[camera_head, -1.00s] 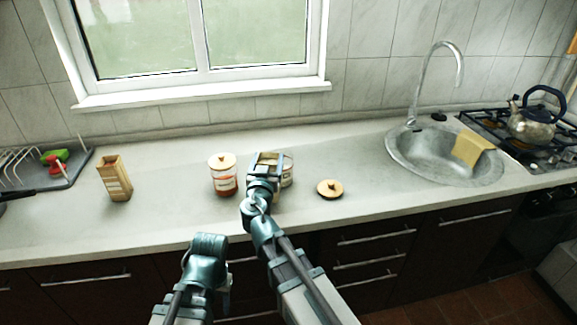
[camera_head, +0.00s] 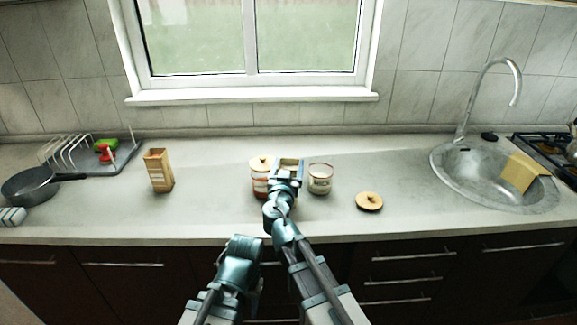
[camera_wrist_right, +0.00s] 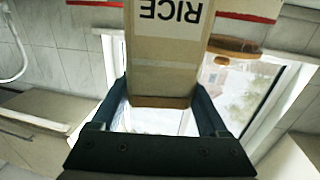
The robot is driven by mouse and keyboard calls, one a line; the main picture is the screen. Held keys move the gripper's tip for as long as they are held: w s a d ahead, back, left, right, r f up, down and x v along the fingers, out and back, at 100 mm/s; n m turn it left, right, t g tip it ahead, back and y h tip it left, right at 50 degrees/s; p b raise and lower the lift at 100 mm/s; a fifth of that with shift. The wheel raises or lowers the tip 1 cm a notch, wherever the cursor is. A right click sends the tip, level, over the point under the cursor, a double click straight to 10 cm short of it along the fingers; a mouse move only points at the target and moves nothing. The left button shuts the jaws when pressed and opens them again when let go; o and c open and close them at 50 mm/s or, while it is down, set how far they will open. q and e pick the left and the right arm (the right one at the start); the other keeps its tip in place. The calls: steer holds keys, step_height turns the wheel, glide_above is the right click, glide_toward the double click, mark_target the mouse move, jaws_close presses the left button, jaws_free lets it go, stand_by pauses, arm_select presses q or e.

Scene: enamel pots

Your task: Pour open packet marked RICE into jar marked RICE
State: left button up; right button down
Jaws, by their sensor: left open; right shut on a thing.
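My right gripper (camera_head: 285,180) is shut on a tan packet (camera_head: 289,163). In the right wrist view the packet (camera_wrist_right: 162,50) shows the label RICE upside down, between the fingers of the gripper (camera_wrist_right: 160,100). In the head view it is held upright above the counter, just right of a lidded jar and left of an open one. My left gripper (camera_head: 240,248) is open and empty, low before the counter's front edge.
The lidded jar (camera_head: 260,178) partly hides behind my right gripper. Another tan packet (camera_head: 158,171) stands further left. A dish rack (camera_head: 75,152) and a pan (camera_head: 28,186) are at the far left, a sink (camera_head: 490,185) at the right. The counter between packet and jars is clear.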

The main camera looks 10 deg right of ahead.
mark_target(298, 160)
steer(key=shift+w+d+r+m+g+p, duration=0.2)
steer(key=shift+d+m+g+p, duration=0.15)
steer(key=shift+p, duration=0.45)
steer(key=shift+w+d+r+m+g+p, duration=0.1)
steer(key=shift+w+d+m+g+p, duration=0.2)
steer(key=shift+p, duration=0.5)
stand_by(0.8)
steer(key=shift+w+d+m+g+y+p, duration=0.35)
steer(key=shift+d+m+g+y+p, duration=0.35)
steer(key=shift+p, duration=0.55)
stand_by(0.7)
steer(key=shift+w+d+f+m+g+y+p, duration=0.1)
steer(key=shift+w+d+m+g+y+p, duration=0.3)
steer(key=shift+d+p, duration=0.45)
stand_by(0.5)
steer(key=shift+w+d+r+m+g+p, duration=0.35)
steer(key=shift+d+r+p, duration=0.3)
steer(key=shift+p, duration=0.9)
stand_by(0.8)
